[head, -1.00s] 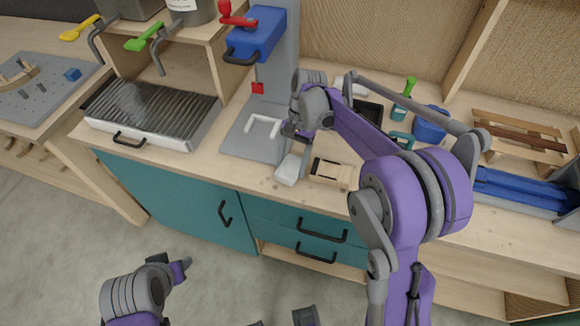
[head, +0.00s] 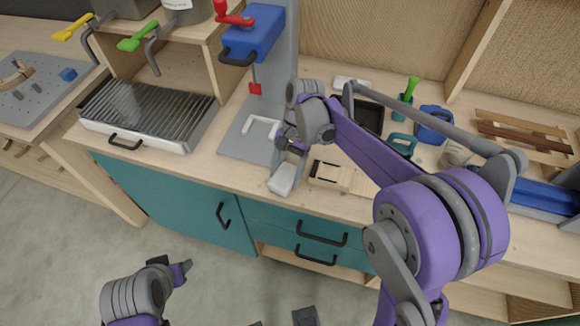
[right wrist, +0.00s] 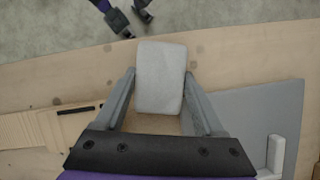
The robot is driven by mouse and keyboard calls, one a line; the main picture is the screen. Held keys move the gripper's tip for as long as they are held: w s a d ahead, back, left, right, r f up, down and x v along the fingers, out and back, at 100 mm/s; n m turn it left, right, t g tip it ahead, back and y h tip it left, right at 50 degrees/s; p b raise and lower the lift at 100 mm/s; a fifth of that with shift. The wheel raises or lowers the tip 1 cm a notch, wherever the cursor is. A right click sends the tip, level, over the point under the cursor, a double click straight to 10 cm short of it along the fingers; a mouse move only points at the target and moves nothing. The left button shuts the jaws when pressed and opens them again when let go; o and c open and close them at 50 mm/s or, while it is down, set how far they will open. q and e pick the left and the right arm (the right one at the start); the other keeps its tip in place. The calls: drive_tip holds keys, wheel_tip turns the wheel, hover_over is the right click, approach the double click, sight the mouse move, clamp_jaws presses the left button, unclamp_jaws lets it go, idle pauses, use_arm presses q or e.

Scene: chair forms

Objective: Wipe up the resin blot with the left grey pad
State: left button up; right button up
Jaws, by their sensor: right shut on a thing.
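My right gripper (right wrist: 160,100) is shut on the grey pad (right wrist: 161,77), a pale rounded block between its two fingers. In the head view the pad (head: 283,178) is near the front edge of the bench, left of a small wooden form. I cannot tell whether it touches the bench top. My right gripper (head: 291,150) is partly hidden by its own wrist there. A second pale pad-like block (head: 352,83) lies at the back of the bench. I cannot make out the resin blot. My left gripper (head: 180,270) is low, in front of the cabinet; its jaws are unclear.
The wooden form (head: 331,176) lies close to the right of the held pad. A grey press plate (head: 240,146) with a white bracket is to the left. A black tray (head: 368,116), green-handled tool (head: 408,92) and blue container (head: 433,122) stand behind my right arm.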

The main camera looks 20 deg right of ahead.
drive_tip(key=shift+s+a, duration=0.65)
drive_tip(key=shift+a, duration=0.05)
use_arm(q)
drive_tip(key=shift+a+f, duration=0.1)
drive_tip(key=shift+a, duration=0.05)
use_arm(e)
drive_tip(key=shift+d+r, duration=0.15)
use_arm(q)
drive_tip(key=shift+w+r+p, duration=0.2)
drive_tip(key=shift+r+p, duration=0.3)
drive_tip(key=shift+r, duration=0.15)
drive_tip(key=shift+w+r+p, duration=0.2)
drive_tip(key=shift+r+p, duration=0.25)
drive_tip(key=shift+r, duration=0.25)
drive_tip(key=shift+w+r+p, duration=0.2)
drive_tip(key=shift+r+p, duration=0.3)
drive_tip(key=shift+r, duration=0.15)
use_arm(e)
drive_tip(key=shift+r, duration=2.9)
drive_tip(key=shift+r, duration=0.25)
drive_tip(key=shift+r+p, duration=0.65)
drive_tip(key=shift+r, duration=0.65)
use_arm(q)
drive_tip(key=shift+w+r, duration=0.4)
drive_tip(key=shift+r, duration=0.45)
drive_tip(key=shift+s, duration=0.1)
